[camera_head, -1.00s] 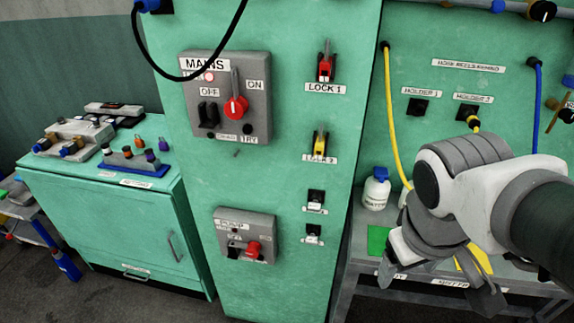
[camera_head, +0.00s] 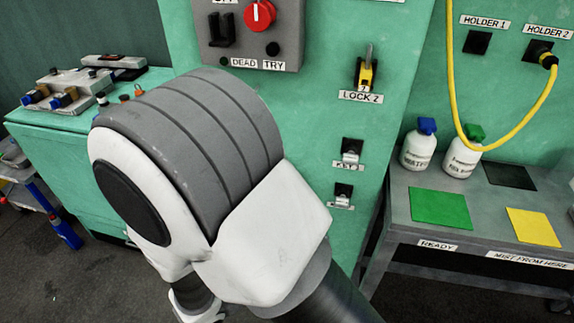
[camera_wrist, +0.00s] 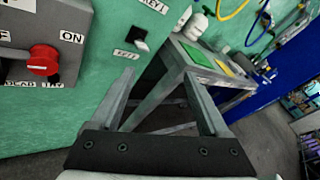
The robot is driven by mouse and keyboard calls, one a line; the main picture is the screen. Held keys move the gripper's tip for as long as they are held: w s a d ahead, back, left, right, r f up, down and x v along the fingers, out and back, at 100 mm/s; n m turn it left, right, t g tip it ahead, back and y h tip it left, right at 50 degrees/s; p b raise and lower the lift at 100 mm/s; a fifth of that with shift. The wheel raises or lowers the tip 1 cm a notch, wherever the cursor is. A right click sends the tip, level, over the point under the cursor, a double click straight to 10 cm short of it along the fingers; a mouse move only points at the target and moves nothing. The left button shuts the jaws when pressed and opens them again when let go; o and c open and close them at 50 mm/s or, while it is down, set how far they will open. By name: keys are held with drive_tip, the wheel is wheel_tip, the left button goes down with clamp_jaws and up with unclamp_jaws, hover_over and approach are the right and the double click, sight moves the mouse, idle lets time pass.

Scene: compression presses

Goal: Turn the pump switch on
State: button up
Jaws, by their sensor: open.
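Which way the knob points is hard to tell. My gripper (camera_wrist: 158,78) is open and empty, its two fingers well apart. It is to the right of the red knob and not touching it, with the lower key holder and the side table beyond the fingers.
The mains box (camera_head: 292,50), with its own red knob (camera_head: 259,15), is above my arm. Lock 2 (camera_head: 366,72) and two key holders are on the green panel to the right. A yellow hose (camera_head: 453,100) hangs above white bottles and a grey table (camera_head: 400,210).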

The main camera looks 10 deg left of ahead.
drive_tip(key=s+a+f+n+t+y+b, duration=0.3)
drive_tip(key=s+a+f+n+t+y, duration=0.2)
drive_tip(key=a+f+n+y, duration=0.5)
drive_tip(key=w+f+n+h+b, duration=0.1)
drive_tip(key=w+n+b, duration=0.1)
drive_tip(key=w, duration=1.5)
drive_tip(key=shift+w+d+f+h+b, duration=0.2)
drive_tip(key=shift+h+b, duration=0.1)
drive_tip(key=shift+b, duration=0.4)
clamp_jaws()
